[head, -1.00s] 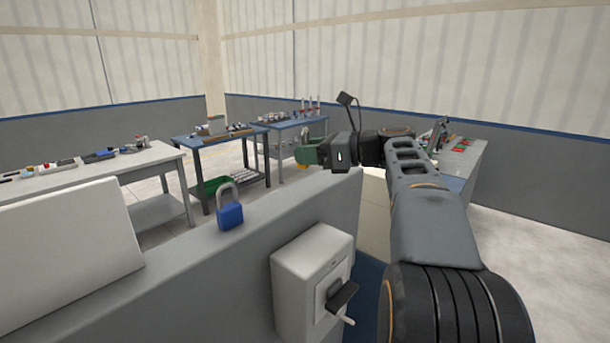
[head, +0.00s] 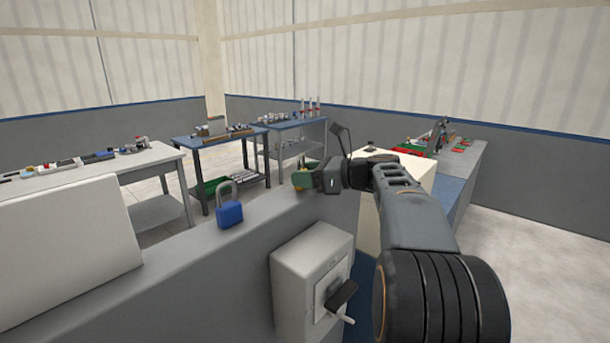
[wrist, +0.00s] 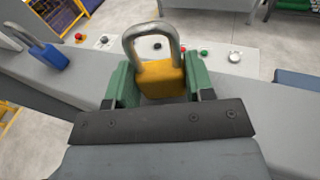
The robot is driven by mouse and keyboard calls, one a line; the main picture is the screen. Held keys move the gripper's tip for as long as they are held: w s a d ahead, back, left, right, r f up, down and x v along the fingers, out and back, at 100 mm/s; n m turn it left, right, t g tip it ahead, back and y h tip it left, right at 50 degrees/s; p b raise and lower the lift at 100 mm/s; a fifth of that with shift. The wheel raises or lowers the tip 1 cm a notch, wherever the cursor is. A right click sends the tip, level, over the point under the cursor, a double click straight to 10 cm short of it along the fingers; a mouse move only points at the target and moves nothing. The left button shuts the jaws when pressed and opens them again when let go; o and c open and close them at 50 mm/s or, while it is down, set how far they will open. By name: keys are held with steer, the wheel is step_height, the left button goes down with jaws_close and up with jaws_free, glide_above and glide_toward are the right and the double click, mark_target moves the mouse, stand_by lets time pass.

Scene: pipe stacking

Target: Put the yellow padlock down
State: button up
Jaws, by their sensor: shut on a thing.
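The yellow padlock (wrist: 160,78) with its grey shackle is held upright between the green fingers of my gripper (wrist: 158,88) in the wrist view. In the head view my gripper (head: 303,177) is over the far end of the grey ledge (head: 200,258), and only a small bit of yellow shows beside its green finger. I cannot tell whether the padlock touches the ledge top. A blue padlock (head: 229,210) stands upright on the ledge, left of my gripper, and also shows at the left of the wrist view (wrist: 48,55).
A grey switch box (head: 300,275) with a dark handle is on the ledge's near side. A white panel (head: 65,260) stands at the left. Benches with small parts (head: 150,158) are beyond the ledge. The ledge top between the blue padlock and my gripper is clear.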

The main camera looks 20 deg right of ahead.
steer(key=shift+f, duration=0.1)
steer(key=o, duration=1)
steer(key=shift+c, duration=0.2)
steer(key=shift+s+d, duration=0.15)
steer(key=shift+d, duration=0.05)
steer(key=v, duration=1.1)
steer(key=shift+s+d, duration=0.2)
steer(key=shift+s, duration=0.05)
